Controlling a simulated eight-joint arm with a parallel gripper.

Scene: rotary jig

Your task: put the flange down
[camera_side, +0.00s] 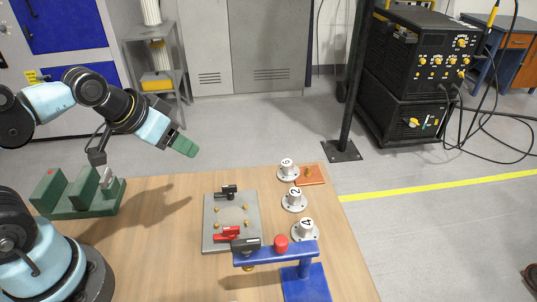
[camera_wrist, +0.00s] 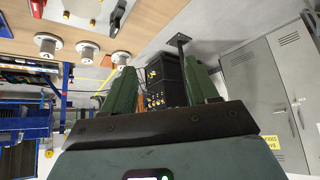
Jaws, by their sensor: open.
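Three pale flanges stand upright on the wooden table, in a row right of the grey plate: flange 6 (camera_side: 287,168) at the back, flange 2 (camera_side: 294,199) in the middle, flange 4 (camera_side: 305,230) in front. The row also shows at upper left in the wrist view, with its middle flange (camera_wrist: 87,49). My gripper (camera_side: 184,146) is raised above the table's back edge, left of and apart from all three. In the wrist view my gripper (camera_wrist: 160,68) has its green fingers spread with nothing between them.
The grey plate (camera_side: 210,225) carries brass pins, a black clamp (camera_side: 229,190) and a red clamp (camera_side: 228,233). A blue bracket (camera_side: 305,282) with a red knob stands in front. A copper-coloured plate (camera_side: 316,175) lies beside flange 6. A green fixture (camera_side: 80,195) stands at left.

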